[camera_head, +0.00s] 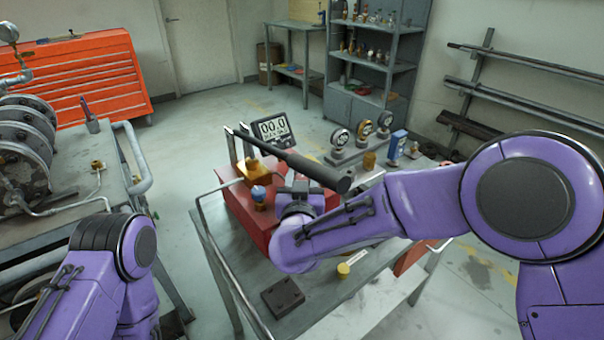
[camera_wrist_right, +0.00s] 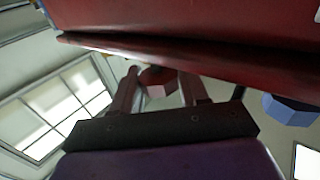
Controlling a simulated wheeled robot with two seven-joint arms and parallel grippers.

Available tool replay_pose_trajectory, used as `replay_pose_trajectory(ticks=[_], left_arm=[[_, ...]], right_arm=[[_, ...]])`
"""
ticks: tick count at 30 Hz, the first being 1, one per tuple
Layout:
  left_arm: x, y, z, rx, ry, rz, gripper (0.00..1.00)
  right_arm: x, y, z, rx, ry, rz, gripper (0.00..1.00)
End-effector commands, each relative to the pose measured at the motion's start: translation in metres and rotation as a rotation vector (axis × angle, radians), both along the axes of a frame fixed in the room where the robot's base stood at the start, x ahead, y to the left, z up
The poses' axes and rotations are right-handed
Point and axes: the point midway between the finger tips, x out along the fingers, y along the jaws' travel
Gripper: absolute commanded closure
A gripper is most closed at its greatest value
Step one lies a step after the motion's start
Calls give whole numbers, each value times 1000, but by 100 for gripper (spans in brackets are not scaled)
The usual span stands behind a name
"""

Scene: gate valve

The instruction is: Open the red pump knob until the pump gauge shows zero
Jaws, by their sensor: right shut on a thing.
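The red pump (camera_head: 240,205) stands on a metal cart, with a black lever across its top. The pump gauge (camera_head: 273,130) is a dark-framed display behind it and appears to read 00.0. My right gripper (camera_head: 298,190) is at the pump's near right side, partly hidden by the lever and my arm. In the right wrist view, its fingers (camera_wrist_right: 160,88) are shut around the red knob (camera_wrist_right: 157,76) below the pump body. A blue knob (camera_wrist_right: 290,110) is to the right there; it also shows in the head view (camera_head: 260,194). My left gripper is out of view.
Several round gauges (camera_head: 339,137) and small fittings stand at the back of the cart. A dark block (camera_head: 283,297) and a yellow-capped item (camera_head: 343,270) lie near the front. The floor between is clear.

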Motion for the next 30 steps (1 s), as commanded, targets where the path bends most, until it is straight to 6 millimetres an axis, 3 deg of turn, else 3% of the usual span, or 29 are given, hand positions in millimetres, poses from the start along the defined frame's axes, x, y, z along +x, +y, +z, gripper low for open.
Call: replay_pose_trajectory(ticks=[9, 24, 25, 26, 30], left_arm=[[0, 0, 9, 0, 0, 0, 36], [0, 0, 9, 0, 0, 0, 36], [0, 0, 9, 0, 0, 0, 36], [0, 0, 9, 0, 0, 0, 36], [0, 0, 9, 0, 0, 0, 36]], right_arm=[[1, 0, 2, 2, -3, -98, 87], [1, 0, 2, 4, -3, -113, 87], [1, 0, 2, 4, -3, -113, 46], [1, 0, 2, 4, -3, -112, 37], [1, 0, 1, 3, -2, -112, 36]])
